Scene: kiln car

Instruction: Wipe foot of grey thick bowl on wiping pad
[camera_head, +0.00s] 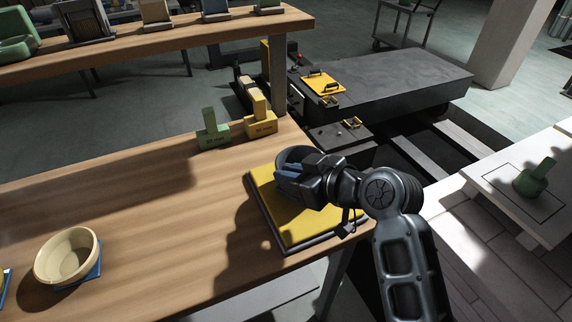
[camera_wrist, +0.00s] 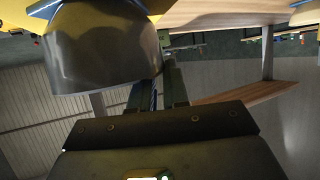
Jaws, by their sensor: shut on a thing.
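The grey thick bowl (camera_wrist: 105,50) shows as a large dark rounded form in the wrist view, its foot side toward the top. In the head view its grey rim (camera_head: 295,154) shows over the yellow wiping pad (camera_head: 288,215), partly hidden by my gripper. My gripper (camera_head: 292,178) is shut on the bowl's wall, with the fingers (camera_wrist: 160,90) beside it in the wrist view. The pad lies on a dark base at the table's front right corner. Its yellow also shows behind the bowl (camera_wrist: 140,7). I cannot tell whether the foot touches the pad.
A cream bowl (camera_head: 68,257) stands on a blue mat at the left of the wooden table (camera_head: 150,205). Green (camera_head: 211,131) and yellow (camera_head: 260,122) blocks stand behind the pad. A white bench (camera_head: 490,182) with a green piece (camera_head: 534,178) is at right. The table's middle is clear.

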